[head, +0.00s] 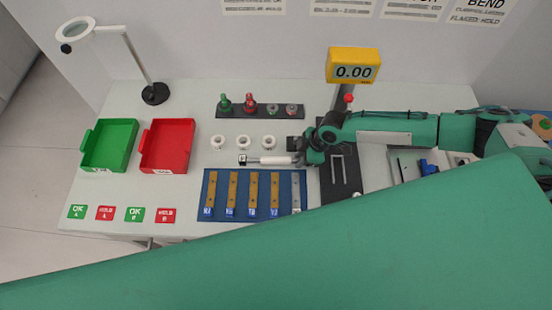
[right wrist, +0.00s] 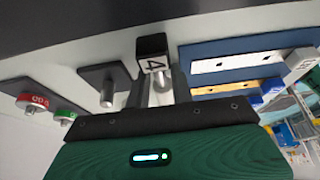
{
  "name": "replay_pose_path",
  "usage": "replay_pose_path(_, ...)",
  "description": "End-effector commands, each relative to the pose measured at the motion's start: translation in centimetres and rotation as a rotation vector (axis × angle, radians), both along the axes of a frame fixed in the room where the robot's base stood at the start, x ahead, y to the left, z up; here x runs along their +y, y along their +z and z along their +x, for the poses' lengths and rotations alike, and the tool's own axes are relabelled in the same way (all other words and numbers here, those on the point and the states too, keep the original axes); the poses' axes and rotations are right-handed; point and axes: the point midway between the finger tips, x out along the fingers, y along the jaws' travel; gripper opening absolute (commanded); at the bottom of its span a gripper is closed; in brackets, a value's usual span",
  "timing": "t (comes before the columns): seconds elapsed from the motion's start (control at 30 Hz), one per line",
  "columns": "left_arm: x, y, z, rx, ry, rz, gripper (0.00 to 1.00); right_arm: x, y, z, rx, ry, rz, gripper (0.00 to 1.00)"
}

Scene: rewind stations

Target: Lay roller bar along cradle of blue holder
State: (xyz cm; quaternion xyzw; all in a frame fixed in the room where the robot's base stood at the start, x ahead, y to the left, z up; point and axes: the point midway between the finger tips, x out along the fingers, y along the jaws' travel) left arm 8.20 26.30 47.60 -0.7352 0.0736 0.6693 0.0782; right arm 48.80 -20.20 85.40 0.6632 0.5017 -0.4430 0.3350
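The roller bar (head: 272,160) has a white sleeve, a thin metal rod and a black end block. My right gripper (head: 298,159) is at its right end and appears shut on it. The bar points left, just above the far edge of the blue holder (head: 207,213) in the head view. In the right wrist view the black end block (right wrist: 152,55) shows the number 4 beyond the fingers. The holder (right wrist: 205,48) shows there at upper right. It carries several brass strips (head: 253,190) and one grey strip (head: 296,190). My left gripper is out of view.
Several white rings (head: 217,142) stand behind the holder, with a dark rack (head: 290,117) of coloured pieces further back. Green (head: 137,146) and red (head: 190,150) trays lie left. A dark plate (head: 326,190) lies right. My green arm link hides the foreground.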

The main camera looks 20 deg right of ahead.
Motion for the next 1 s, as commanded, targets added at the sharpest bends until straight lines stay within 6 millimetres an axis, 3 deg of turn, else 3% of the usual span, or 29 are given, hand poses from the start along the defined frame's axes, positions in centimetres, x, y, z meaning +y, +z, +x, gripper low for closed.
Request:
replay_pose_path(0.07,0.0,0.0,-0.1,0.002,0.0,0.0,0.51,0.0,0.0,0.0,0.0,0.0,0.0,0.23)
replay_pose_path(0.2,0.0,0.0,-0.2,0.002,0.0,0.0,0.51,0.0,0.0,0.0,0.0,0.0,0.0,0.0)
replay_pose_path(0.67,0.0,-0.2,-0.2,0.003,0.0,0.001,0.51,0.0,0.6,0.1,-0.002,0.001,0.001,0.0)
replay_pose_path(0.87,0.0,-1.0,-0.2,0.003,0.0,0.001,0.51,0.0,3.1,0.1,-0.004,0.001,0.002,0.0)
replay_pose_path(1.0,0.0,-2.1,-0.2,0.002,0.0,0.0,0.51,0.0,6.9,0.1,-0.007,0.002,0.002,0.0)
